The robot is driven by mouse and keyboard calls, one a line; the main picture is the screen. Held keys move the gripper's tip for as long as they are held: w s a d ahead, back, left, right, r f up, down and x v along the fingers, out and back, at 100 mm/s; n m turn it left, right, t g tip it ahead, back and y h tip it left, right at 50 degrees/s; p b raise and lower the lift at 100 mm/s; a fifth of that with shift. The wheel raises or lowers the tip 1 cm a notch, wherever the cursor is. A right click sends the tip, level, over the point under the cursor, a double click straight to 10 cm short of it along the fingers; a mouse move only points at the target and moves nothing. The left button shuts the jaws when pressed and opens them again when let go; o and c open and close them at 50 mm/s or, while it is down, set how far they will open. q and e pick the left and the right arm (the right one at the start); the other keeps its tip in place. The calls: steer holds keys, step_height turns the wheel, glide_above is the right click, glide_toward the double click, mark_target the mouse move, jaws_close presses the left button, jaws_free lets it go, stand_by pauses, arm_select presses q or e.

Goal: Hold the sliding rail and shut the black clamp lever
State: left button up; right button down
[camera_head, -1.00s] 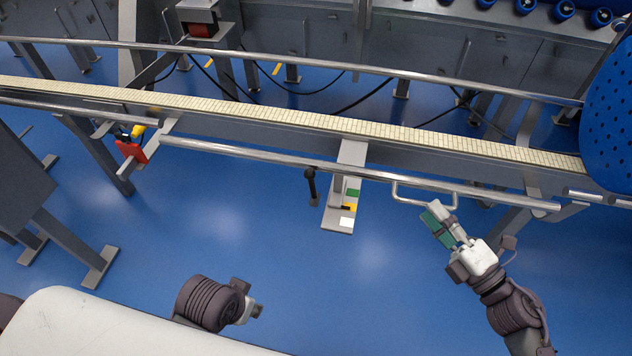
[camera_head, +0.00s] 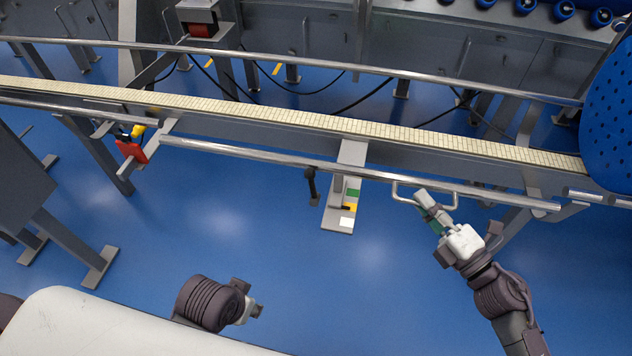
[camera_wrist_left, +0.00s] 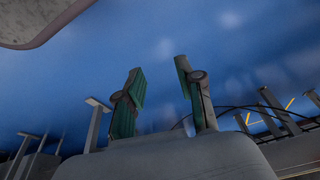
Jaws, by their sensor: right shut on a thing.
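The sliding rail (camera_head: 280,160) is a long silver bar along the near side of the conveyor. A bent wire handle (camera_head: 397,192) hangs from its right part. My right gripper (camera_head: 430,207), with green finger pads, is shut on this handle. The black clamp lever (camera_head: 311,184) stands by the middle of the rail, left of a grey bracket plate, apart from both grippers. My left gripper (camera_head: 254,309) is low in the head view, well below the lever. In the left wrist view its two fingers (camera_wrist_left: 163,100) are apart with nothing between them.
The conveyor's pale slatted belt (camera_head: 300,118) runs behind the rail. The bracket plate (camera_head: 338,222) carries green, yellow and white patches. A red part (camera_head: 131,153) sits at the rail's left end. The blue floor between the left gripper and the lever is clear.

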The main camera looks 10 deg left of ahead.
arm_select(q)
steer(key=shift+c, duration=1.3)
steer(key=shift+w, duration=0.35)
steer(key=shift+c, duration=1.2)
steer(key=w+m+t, duration=0.1)
steer(key=w, duration=0.1)
steer(key=w+r+m+t, duration=0.1)
steer(key=w+m+t, duration=0.1)
steer(key=w+r+m+t, duration=0.1)
steer(key=w, duration=0.1)
steer(key=shift+w+d+r+m, duration=0.1)
steer(key=shift+d+r+m, duration=0.05)
steer(key=shift+m, duration=0.15)
jaws_close()
steer(key=w+d+r+m+t+h, duration=0.2)
steer(key=d+r+m+t+h, duration=0.2)
steer(key=r+m, duration=0.3)
steer(key=w+d+r+m+t+h, duration=0.2)
steer(key=d+r+m+t+h, duration=0.2)
steer(key=r+m, duration=0.3)
steer(key=shift+w+d+m+t+h, duration=0.2)
steer(key=shift+m+t+h, duration=0.35)
steer(key=shift+m, duration=0.65)
